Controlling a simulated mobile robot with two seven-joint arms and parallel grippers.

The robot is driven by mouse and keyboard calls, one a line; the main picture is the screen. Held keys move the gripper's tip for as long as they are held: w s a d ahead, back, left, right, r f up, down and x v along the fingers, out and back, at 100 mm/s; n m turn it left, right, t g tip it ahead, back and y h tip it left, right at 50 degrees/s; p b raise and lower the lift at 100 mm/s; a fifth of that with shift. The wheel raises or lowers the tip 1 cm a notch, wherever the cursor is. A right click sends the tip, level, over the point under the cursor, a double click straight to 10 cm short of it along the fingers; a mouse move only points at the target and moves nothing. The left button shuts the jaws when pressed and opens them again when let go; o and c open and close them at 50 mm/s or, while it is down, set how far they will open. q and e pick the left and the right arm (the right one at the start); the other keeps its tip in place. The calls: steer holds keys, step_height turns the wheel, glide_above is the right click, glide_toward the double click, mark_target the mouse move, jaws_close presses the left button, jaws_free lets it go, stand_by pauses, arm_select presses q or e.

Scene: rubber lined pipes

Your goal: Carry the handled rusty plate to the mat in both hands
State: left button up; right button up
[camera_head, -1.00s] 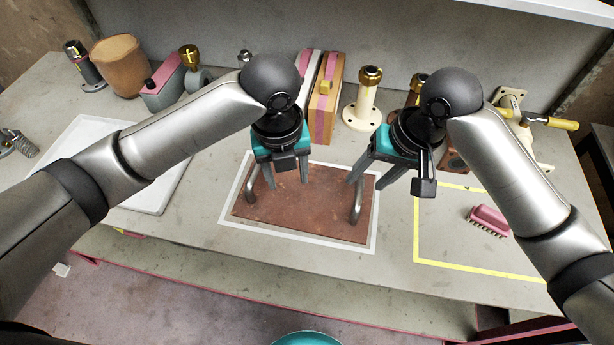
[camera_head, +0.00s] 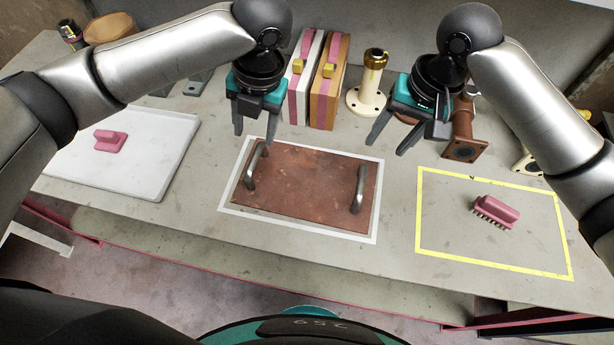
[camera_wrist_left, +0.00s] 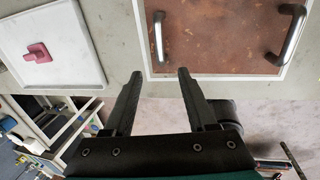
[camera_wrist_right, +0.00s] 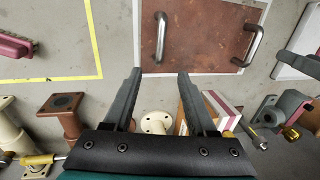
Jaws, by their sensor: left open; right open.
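The rusty plate (camera_head: 305,190) lies flat on the bench inside a white outlined rectangle (camera_head: 300,228). Its left handle (camera_head: 254,166) and right handle (camera_head: 358,189) stand up as dark metal bars. My left gripper (camera_head: 254,134) is open and empty, at the plate's far left corner, apart from the left handle. My right gripper (camera_head: 388,147) is open and empty, beyond the right handle and to its right. Both wrist views show empty jaws with the plate beyond the fingertips. A flat white mat or tray (camera_head: 165,165) with a low rim lies at the left.
A pink block (camera_head: 110,139) sits on the white tray. A pink brush (camera_head: 494,212) lies inside a yellow outline (camera_head: 490,264) at the right.

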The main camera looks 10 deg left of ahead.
mark_target(252, 163)
arm_select(q)
steer(key=a+f, duration=0.1)
steer(key=f, duration=0.7)
steer(key=a+f, duration=0.1)
steer(key=f, duration=0.4)
steer(key=shift+w+a, duration=0.15)
steer(key=shift+a, duration=0.15)
arm_select(e)
steer(key=a+f, duration=0.1)
steer(key=f, duration=0.7)
steer(key=a+f, duration=0.1)
steer(key=f, duration=0.4)
steer(key=shift+w+a, duration=0.2)
steer(key=shift+a, duration=0.1)
arm_select(q)
steer(key=shift+c, duration=0.2)
arm_select(e)
steer(key=shift+c, duration=0.2)
arm_select(q)
jaws_close()
arm_select(e)
jaws_close()
arm_select(q)
steer(key=shift+w, duration=0.1)
arm_select(e)
steer(key=shift+w+r, duration=0.1)
